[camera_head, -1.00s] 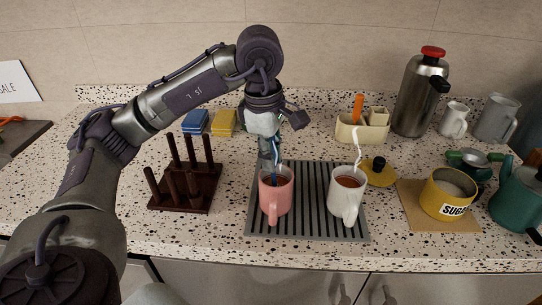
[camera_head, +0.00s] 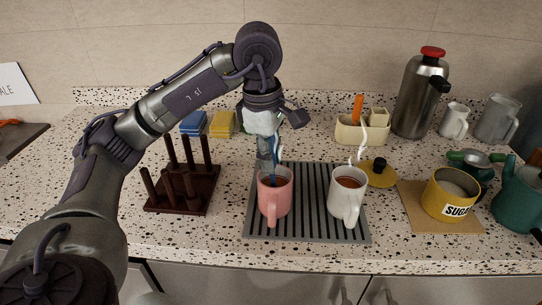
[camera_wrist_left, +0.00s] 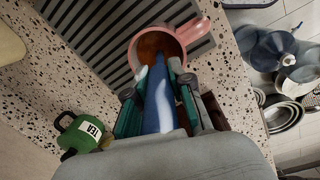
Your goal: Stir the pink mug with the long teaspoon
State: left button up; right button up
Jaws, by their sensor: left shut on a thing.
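The pink mug (camera_head: 274,202) stands upright on the ribbed grey mat, with brown liquid inside. My left gripper (camera_head: 268,150) is above the mug, pointing down, and is shut on the long teaspoon (camera_head: 276,156). The teaspoon's blue handle runs down into the mug. In the left wrist view the blue handle (camera_wrist_left: 158,95) lies between the gripper's fingers (camera_wrist_left: 160,85), and the pink mug (camera_wrist_left: 191,33) is just beyond them. The spoon's lower end is hidden in the mug and liquid. My right gripper is in neither view.
A white mug (camera_head: 345,203) with dark liquid stands on the mat (camera_head: 312,225), close right of the pink mug. A dark peg rack (camera_head: 183,192) is to the left. A sugar tin (camera_head: 448,197) and steel flask (camera_head: 418,100) stand to the right. A green tea container (camera_wrist_left: 82,133) shows below.

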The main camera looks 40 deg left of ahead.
pick_arm(q)
jog(key=shift+s, duration=0.15)
jog(key=shift+r, duration=0.15)
jog(key=shift+r+p, duration=0.25)
jog(key=shift+p, duration=0.1)
jog(key=r+p, duration=0.2)
jog(key=r, duration=0.1)
jog(key=r+p, duration=0.6)
jog(key=shift+s+a, duration=0.2)
jog(key=shift+s, duration=0.2)
notch_tip(320, 180, up, 5)
jog(key=p, duration=0.5)
jog(key=shift+f, duration=0.1)
dwell(0.6)
